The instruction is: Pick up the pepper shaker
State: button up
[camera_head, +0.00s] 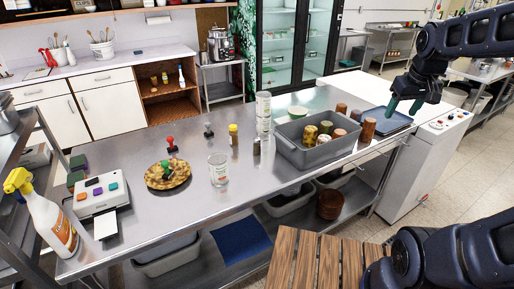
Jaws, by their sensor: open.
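I cannot tell for sure which thing is the pepper shaker. A small dark grey cylinder (257,147) stands upright on the steel table, left of the grey bin, and could be it. A small container with a yellow top (233,134) stands just left of that, and a tall brown cylinder (367,131) stands at the bin's right end. My gripper (404,106) has green fingertips spread apart with nothing between them. It is at the upper right, above the dark tray, well right of the small dark cylinder and above the brown one.
The grey bin (318,157) holds several patterned cylinders. Stacked pale cans (263,110) stand behind the small dark one.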

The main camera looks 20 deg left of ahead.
jog(key=w+a+n+g, duration=0.1)
jog(key=w+a+n, duration=0.3)
jog(key=w+a, duration=0.55)
jog(key=n+g, duration=0.3)
jog(key=n, duration=1)
send_near(257, 142)
jog(key=shift+w+a+f, duration=0.2)
jog(key=shift+w+a, duration=0.2)
jog(key=shift+a, duration=0.3)
jog(key=shift+a+f, duration=0.1)
jog(key=shift+f, duration=0.4)
notch_tip(257, 142, down, 4)
jog(key=shift+f, duration=0.2)
jog(key=shift+w+d+f, duration=0.1)
jog(key=shift+d+f, duration=0.05)
jog(key=shift+f, duration=1.2)
jog(key=shift+w+d+f, duration=0.15)
jog(key=shift+d+f, duration=0.05)
jog(key=shift+f, duration=1.2)
jog(key=c, duration=1.1)
